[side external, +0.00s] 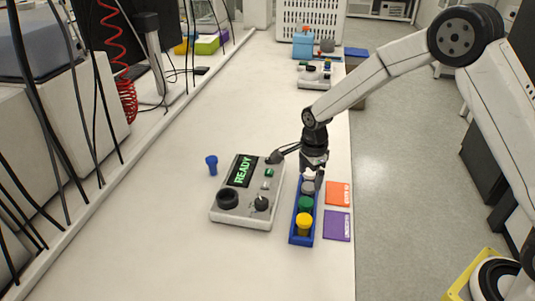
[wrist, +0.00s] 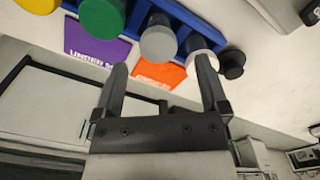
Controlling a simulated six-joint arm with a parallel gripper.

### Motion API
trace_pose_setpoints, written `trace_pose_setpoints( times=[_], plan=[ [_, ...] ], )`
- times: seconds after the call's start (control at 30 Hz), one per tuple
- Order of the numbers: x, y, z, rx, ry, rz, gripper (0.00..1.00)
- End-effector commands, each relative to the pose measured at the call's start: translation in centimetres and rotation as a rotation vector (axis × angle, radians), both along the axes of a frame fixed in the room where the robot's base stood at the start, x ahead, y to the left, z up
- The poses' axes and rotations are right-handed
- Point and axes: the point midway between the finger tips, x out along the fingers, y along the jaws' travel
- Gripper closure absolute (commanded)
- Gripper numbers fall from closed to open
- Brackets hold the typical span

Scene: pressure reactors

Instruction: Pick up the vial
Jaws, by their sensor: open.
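A blue rack (side external: 293,236) holds a row of capped vials: yellow (side external: 304,221), green (side external: 306,204), grey (side external: 308,187) and white (side external: 309,174). In the wrist view the grey cap (wrist: 158,42) and white cap (wrist: 198,40) lie just beyond my fingertips. A loose blue vial-like piece (side external: 211,163) stands on the table left of the reactor. I cannot tell which one is the task's vial. My gripper (side external: 313,163) is at the far end of the rack, near the white cap. Its fingers (wrist: 162,68) are open with nothing held between them.
A reactor (side external: 245,217) whose screen reads READY stands left of the rack. Orange (side external: 338,193) and purple (side external: 337,225) cards lie right of it, near the table edge. A dark round piece (wrist: 232,65) sits beside the white cap. The near table is clear.

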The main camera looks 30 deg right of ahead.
Motion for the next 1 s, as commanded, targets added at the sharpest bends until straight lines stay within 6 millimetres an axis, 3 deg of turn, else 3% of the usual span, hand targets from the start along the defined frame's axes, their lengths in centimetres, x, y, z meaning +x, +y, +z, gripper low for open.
trace_pose_setpoints(
  times=[0.4,0.97,1.0],
  plan=[
    [-0.2,0.0,-4.2,0.000,0.002,0.000,0.06],
    [-0.1,0.0,-4.4,0.000,-0.001,0.000,0.06],
    [-0.1,0.0,-4.4,0.000,-0.001,0.000,0.19]
  ],
)
